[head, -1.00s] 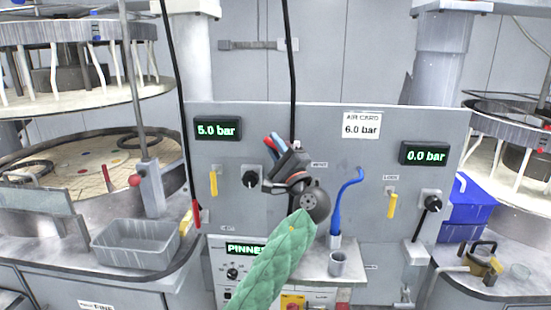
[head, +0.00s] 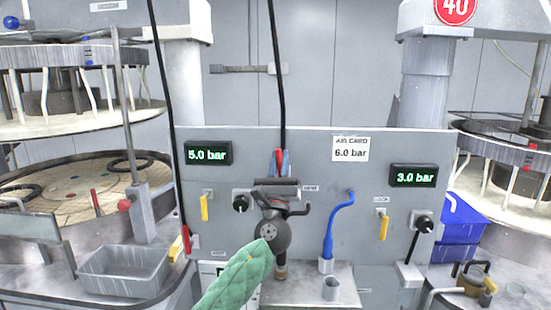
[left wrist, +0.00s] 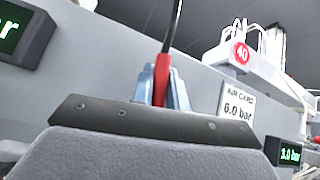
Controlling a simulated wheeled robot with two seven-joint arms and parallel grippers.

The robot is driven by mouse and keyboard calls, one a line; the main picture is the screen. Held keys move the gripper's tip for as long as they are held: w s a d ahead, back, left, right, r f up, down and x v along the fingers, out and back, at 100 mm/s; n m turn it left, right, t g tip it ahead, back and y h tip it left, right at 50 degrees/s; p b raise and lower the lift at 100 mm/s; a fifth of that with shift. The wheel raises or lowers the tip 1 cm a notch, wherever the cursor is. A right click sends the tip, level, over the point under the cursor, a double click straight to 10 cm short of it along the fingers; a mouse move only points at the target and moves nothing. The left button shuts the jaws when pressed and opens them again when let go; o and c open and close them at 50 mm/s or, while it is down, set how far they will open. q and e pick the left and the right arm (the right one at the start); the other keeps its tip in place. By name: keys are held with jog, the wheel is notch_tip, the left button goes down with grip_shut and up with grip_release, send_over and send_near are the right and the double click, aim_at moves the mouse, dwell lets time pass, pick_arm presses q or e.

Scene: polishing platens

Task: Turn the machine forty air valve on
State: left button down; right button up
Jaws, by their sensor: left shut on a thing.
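My left gripper (head: 279,162) stands before the grey panel (head: 316,160), its blue fingers pointing up. It is shut on a narrow red piece (left wrist: 161,80), which shows between the fingers in the left wrist view. At the panel's right, a display (head: 413,177) reads 3.0 bar, with a black valve knob (head: 424,223) and yellow tag-like lever (head: 383,226) below. A red sign (head: 455,8) reads 40. My right gripper is out of view.
A left display (head: 208,153) reads 5.0 bar, above another black knob (head: 241,203) and yellow lever (head: 205,208). A blue hose piece (head: 338,225) stands near a grey cup (head: 331,288). A grey tray (head: 124,270) sits left, blue bins (head: 458,225) right.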

pick_arm(q)
jog(key=shift+d+f+m+g+h+p, duration=0.1)
jog(key=shift+d+m+g+h+p, duration=0.15)
jog(key=shift+m+h, duration=0.7)
jog(key=shift+d+f+m+g+h+p, duration=0.1)
jog(key=shift+d+m+g+h+p, duration=0.1)
jog(key=shift+m+h, duration=0.75)
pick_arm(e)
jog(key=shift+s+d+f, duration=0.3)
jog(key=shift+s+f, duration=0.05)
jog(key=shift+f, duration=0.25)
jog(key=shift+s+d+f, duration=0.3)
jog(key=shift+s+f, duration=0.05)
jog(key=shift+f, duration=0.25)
pick_arm(q)
jog(key=c, duration=1.4)
grip_release()
jog(key=shift+r, duration=0.1)
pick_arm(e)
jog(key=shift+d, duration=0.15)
